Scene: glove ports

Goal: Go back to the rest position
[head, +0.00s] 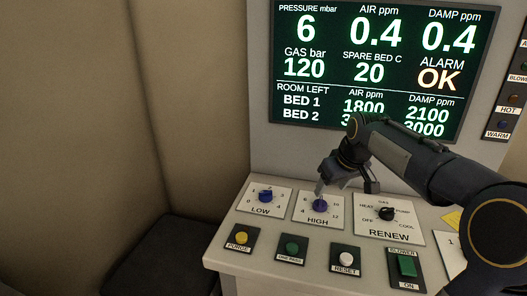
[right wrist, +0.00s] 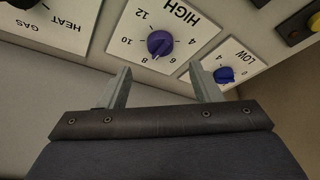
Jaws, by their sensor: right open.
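My right gripper (head: 345,182) is above the control panel, near the HIGH knob. In the right wrist view its two fingers (right wrist: 160,88) are apart with nothing between them. The purple HIGH knob (right wrist: 160,43) lies beyond the fingertips, apart from them. In the head view the HIGH knob (head: 320,205) sits on its white dial plate, just below the gripper. My left gripper is in neither view.
The panel holds the blue LOW knob (head: 265,195), the black RENEW knob (head: 387,213), a yellow PURGE button (head: 241,238), a white RESET button (head: 346,259) and a green BLOWER switch (head: 407,265). A display (head: 380,65) stands behind, reading ALARM OK. Beige walls (head: 90,120) are at left.

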